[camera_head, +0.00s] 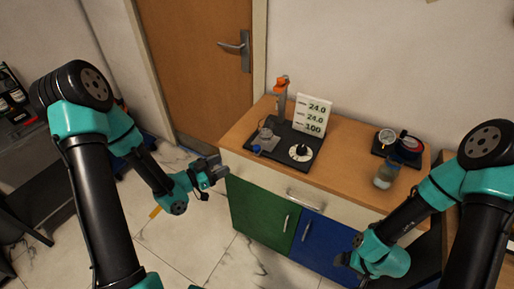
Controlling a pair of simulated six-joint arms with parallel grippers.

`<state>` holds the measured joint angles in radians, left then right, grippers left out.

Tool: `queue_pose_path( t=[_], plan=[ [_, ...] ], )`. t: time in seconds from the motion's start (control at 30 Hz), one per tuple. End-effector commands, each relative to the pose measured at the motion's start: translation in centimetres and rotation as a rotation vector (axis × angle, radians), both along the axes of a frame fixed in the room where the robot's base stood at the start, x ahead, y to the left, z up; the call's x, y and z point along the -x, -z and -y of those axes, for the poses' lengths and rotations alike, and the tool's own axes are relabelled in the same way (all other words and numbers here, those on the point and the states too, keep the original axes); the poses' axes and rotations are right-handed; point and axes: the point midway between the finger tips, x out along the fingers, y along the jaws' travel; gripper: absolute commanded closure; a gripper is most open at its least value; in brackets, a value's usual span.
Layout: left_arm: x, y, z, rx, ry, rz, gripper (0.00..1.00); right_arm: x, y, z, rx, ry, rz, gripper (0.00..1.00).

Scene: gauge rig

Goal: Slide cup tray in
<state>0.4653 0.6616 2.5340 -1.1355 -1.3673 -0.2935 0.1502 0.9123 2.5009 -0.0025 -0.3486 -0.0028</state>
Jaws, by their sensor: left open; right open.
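A black gauge rig (283,145) stands on the wooden cabinet top, with a white dial (300,152) at its front right. At its left end a small clear cup (265,134) sits on what looks like the cup tray (268,145), with a blue knob (257,149) at its front. How far the tray sticks out is too small to tell. My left gripper (217,170) is open and empty, left of the cabinet and apart from the tray. My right gripper (342,260) is open in front of the blue cabinet door, low and far from the rig; its fingers are partly hidden.
A white card with numbers (313,115) and an orange-topped post (281,92) stand behind the rig. A jar (385,175) and a black tray with round gauges (377,150) are at the right. The cabinet top (345,150) is clear between them. A wooden door (200,60) is behind.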

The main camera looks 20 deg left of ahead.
Motion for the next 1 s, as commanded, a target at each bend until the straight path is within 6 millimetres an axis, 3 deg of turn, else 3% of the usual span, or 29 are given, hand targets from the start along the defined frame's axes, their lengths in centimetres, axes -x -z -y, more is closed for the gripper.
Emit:
queue_pose_path(
  t=[1.0],
  plan=[
    [-11.4, 0.0, 9.9, -0.001, 0.002, 0.001, 0.46, 0.0, 0.0, 0.0, 0.000, 0.000, 0.000, 0.06]
  ],
)
